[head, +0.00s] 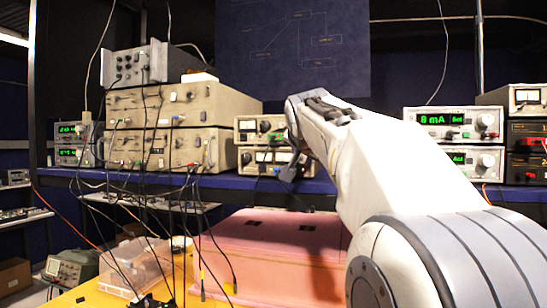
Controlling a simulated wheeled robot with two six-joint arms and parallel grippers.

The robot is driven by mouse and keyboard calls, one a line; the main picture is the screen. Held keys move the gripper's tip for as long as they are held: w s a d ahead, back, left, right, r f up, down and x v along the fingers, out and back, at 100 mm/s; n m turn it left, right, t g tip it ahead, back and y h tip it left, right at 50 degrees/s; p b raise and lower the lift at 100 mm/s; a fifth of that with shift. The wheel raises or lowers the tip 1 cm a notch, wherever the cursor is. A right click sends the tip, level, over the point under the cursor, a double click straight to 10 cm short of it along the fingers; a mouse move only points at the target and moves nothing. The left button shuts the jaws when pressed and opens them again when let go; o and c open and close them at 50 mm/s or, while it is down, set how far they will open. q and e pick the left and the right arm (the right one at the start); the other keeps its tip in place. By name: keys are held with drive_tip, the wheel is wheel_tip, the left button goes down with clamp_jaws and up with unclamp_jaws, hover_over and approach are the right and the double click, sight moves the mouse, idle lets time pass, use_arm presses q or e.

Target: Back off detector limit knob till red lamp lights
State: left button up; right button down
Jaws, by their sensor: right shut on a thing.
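My right arm reaches from the lower right to the shelf of instruments. Its gripper (289,171) is at the right end of a small cream two-tier instrument (246,138) with meters and dark knobs. The gripper is shut on a knob at the front of the lower unit; the knob itself is mostly hidden by the gripper and arm. I cannot read the labels there, so I cannot confirm which knob it is. I see no lit red lamp on this instrument; part of its front is covered. My left gripper is not in view.
Large beige units (165,149) stand left of the instrument, with many black cables hanging in front. A power supply showing 8 mA (440,123) stands right of my arm. Below are a pink foam box (270,235) and a clear plastic bin (135,265).

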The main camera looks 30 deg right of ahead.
drive_tip(key=shift+w+a+r+n+g+h+p, duration=0.1)
drive_tip(key=shift+n+g+h+p, duration=0.1)
drive_tip(key=shift+n+g, duration=0.3)
drive_tip(key=shift+w+a+n+g+h+p, duration=0.1)
drive_tip(key=shift+n+g+h, duration=0.1)
drive_tip(key=shift+n, duration=0.5)
drive_tip(key=shift+n+g+h, duration=0.7)
drive_tip(key=shift+n+g, duration=0.1)
drive_tip(key=shift+n, duration=0.5)
drive_tip(key=c, duration=0.6)
unclamp_jaws()
drive_tip(key=shift+a, duration=0.1)
